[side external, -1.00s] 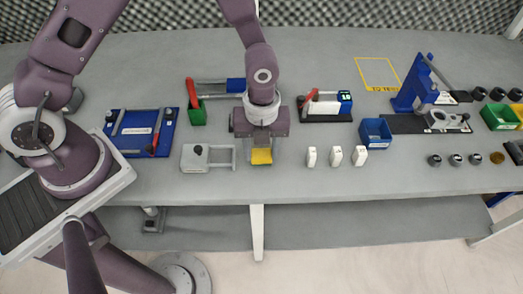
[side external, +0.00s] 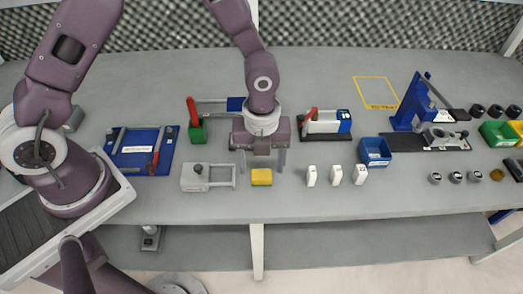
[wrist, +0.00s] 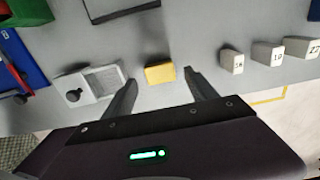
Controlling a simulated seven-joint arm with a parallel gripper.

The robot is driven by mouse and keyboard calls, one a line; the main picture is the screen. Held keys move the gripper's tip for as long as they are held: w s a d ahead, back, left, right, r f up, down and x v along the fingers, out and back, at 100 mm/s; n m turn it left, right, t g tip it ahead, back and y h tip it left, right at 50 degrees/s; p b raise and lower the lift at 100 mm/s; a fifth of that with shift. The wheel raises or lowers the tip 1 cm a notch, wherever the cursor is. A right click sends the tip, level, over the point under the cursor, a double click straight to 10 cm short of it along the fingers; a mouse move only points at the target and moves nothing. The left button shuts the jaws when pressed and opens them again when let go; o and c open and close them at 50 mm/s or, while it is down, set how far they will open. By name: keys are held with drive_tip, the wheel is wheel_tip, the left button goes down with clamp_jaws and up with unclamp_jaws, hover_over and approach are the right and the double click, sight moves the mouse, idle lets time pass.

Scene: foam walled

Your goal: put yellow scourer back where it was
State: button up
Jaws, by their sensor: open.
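The yellow scourer (side external: 261,177) lies on the grey bench near its front edge, just right of a grey fixture with a handle. It also shows in the wrist view (wrist: 160,73), beyond the fingertips and between their lines. My gripper (side external: 264,170) is open and empty. In the side view its fingers hang behind the scourer, one to each side, apart from it.
The grey fixture (side external: 195,178) stands close on the left. Several white numbered blocks (side external: 335,174) stand to the right, with a blue bin (side external: 375,152) beyond. A yellow taped outline (side external: 377,92) is at the back.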

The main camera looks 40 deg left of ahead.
sight(261, 174)
drive_tip(key=s+a+r+n+t, duration=0.1)
drive_tip(key=s+a+r+n, duration=0.2)
drive_tip(key=r, duration=0.4)
drive_tip(key=s+a+r+n+t+y, duration=0.1)
drive_tip(key=a+r+n, duration=0.1)
drive_tip(key=r+n, duration=0.4)
drive_tip(key=s+a+r+n+t, duration=0.1)
drive_tip(key=s+a+r+n, duration=0.15)
drive_tip(key=r, duration=0.65)
drive_tip(key=s+a+r+n+t+h, duration=0.1)
drive_tip(key=s+a+r+n+t, duration=0.1)
drive_tip(key=s+n, duration=0.8)
wheel_tip(261, 174, up, 2)
drive_tip(key=a+n, duration=0.1)
drive_tip(key=n, duration=0.4)
drive_tip(key=shift+s+a+r+t, duration=0.15)
drive_tip(key=shift+s+a+t, duration=0.15)
drive_tip(key=shift+s+a, duration=0.1)
drive_tip(key=shift+w+n, duration=0.1)
drive_tip(key=shift+n, duration=0.15)
